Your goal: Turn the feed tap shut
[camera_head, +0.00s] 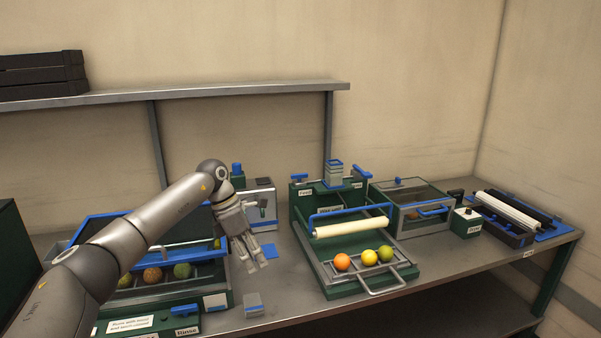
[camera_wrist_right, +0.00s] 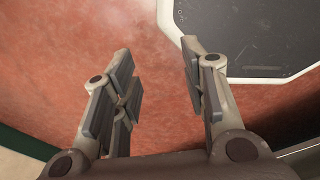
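A blue tap handle (camera_head: 299,177) sits on the back left of the green tray unit, above a small white label that seems to read "Feed". A similar blue handle (camera_head: 362,173) is at the back right of that unit; its label is too small to read. My left gripper (camera_head: 253,264) hangs fingers-down over the bench, left of the tray unit and apart from both handles. It looks open and empty. My right gripper (camera_wrist_right: 160,95) is open and empty in the right wrist view, above a reddish surface. The taps are not in that view.
A blue-framed washer unit (camera_head: 190,326) with more fruit stands left, partly hidden by my left arm. A lidded box (camera_head: 411,205) stands right. A shelf (camera_head: 200,94) spans the back.

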